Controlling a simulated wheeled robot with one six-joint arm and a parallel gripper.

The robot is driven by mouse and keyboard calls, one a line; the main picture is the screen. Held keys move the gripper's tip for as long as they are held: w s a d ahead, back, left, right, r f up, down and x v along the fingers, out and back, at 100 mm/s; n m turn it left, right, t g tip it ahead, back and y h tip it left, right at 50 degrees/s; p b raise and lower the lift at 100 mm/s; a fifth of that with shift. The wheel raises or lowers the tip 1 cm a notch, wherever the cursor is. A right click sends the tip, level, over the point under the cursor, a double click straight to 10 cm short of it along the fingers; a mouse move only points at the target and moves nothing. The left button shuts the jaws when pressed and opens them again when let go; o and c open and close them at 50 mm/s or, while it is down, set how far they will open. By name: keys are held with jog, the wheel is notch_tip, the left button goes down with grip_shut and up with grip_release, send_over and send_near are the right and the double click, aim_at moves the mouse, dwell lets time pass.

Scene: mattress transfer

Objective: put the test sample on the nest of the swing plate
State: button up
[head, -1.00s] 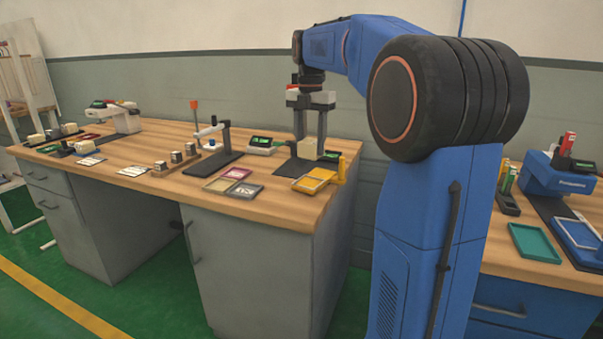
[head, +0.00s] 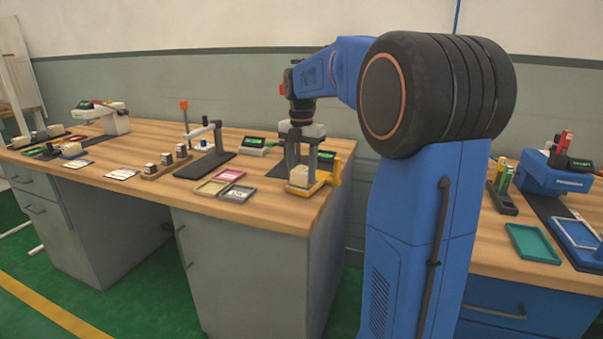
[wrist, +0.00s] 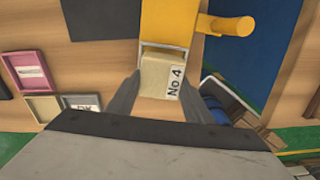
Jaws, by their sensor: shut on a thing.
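The test sample is a cream block with a "No 4" label (wrist: 160,76); it also shows in the head view (head: 299,176). My gripper (wrist: 160,100) is shut on it, one finger on each side. The yellow swing plate (wrist: 168,22) has a knob-like handle (wrist: 232,25) and lies at the bench's front right corner in the head view (head: 322,181). The sample overlaps the plate's pale-rimmed end in the wrist view. The sample hides most of the nest, and I cannot tell whether it touches it.
Pink, olive and grey trays (head: 228,176) lie left of the swing plate. A dark stand with a white arm (head: 205,150) and a small display (head: 258,145) stand behind them. The bench's front edge is close to the plate.

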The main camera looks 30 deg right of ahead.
aim_at(302, 170)
jog(key=shift+f, duration=0.2)
jog(key=shift+f, duration=0.15)
jog(key=o, duration=1)
jog(key=shift+o, duration=0.2)
notch_tip(302, 170, up, 12)
jog(key=s+a+f+m+t, duration=0.1)
jog(key=s+a+f+m, duration=0.2)
jog(key=s+a+m, duration=0.3)
jog(key=s+a+f+m+t, duration=0.1)
jog(key=s+a+f+m, duration=0.35)
jog(key=s, duration=0.45)
jog(key=s+a+f+m+t, duration=0.1)
jog(key=s+a+f+m, duration=0.1)
jog(key=s+f+m, duration=0.4)
jog(key=s+a+f+m+t, duration=0.1)
jog(key=s+a+f+m, duration=0.2)
jog(key=s+f+m, duration=0.4)
jog(key=shift+s+a+f+t, duration=0.15)
jog(key=shift+s+f+t, duration=0.25)
jog(key=shift+s+f, duration=0.65)
